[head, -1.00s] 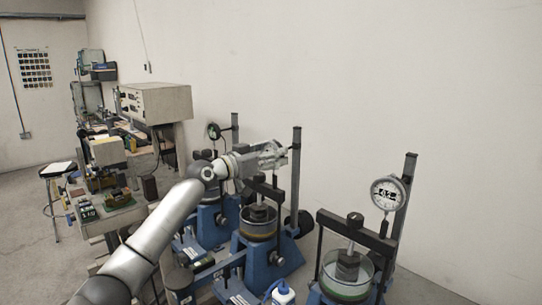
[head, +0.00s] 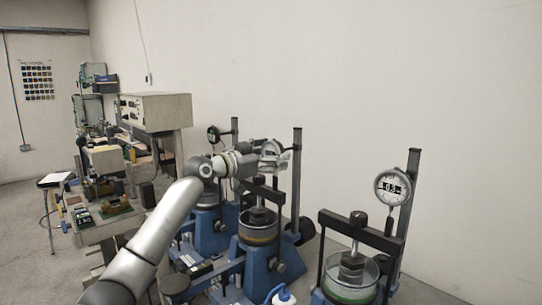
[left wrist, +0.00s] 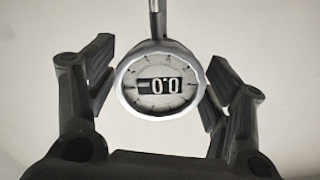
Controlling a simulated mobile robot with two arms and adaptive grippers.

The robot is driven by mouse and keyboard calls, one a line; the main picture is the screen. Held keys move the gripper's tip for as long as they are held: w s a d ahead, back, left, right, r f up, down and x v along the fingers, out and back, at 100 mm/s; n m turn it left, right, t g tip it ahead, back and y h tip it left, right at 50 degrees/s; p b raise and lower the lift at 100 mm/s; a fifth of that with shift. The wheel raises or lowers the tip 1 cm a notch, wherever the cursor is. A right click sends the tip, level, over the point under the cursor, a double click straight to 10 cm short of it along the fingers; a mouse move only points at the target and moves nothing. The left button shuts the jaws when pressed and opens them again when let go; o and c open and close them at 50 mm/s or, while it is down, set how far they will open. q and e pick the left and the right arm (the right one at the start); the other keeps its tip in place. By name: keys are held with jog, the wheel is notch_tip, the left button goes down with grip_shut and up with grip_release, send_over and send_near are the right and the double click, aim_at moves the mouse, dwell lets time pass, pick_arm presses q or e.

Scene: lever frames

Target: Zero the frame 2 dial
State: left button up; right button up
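The middle lever frame, which I take as frame 2, has a blue base (head: 257,262) and a round cell. Its dial (head: 269,148) is partly covered by my left gripper (head: 273,160) in the head view. In the left wrist view the dial (left wrist: 160,98) has a silver rim, a stem above it and a readout of 0.0. My left gripper's dark fingers (left wrist: 160,88) stand apart on either side of the dial. The right finger is close to the rim; I cannot tell whether either touches. My right gripper is in neither view.
A nearer lever frame with its own dial (head: 393,187) stands at the right. A farther frame with a dark dial (head: 213,134) stands behind on the left. A bench with equipment (head: 108,225) stands at the left.

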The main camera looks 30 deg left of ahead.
pick_arm(q)
jog(key=shift+o, duration=0.2)
jog(key=shift+s+a, duration=0.1)
jog(key=v, duration=1.1)
jog(key=shift+s, duration=0.35)
jog(key=shift+a, duration=0.1)
jog(key=shift+f, duration=0.15)
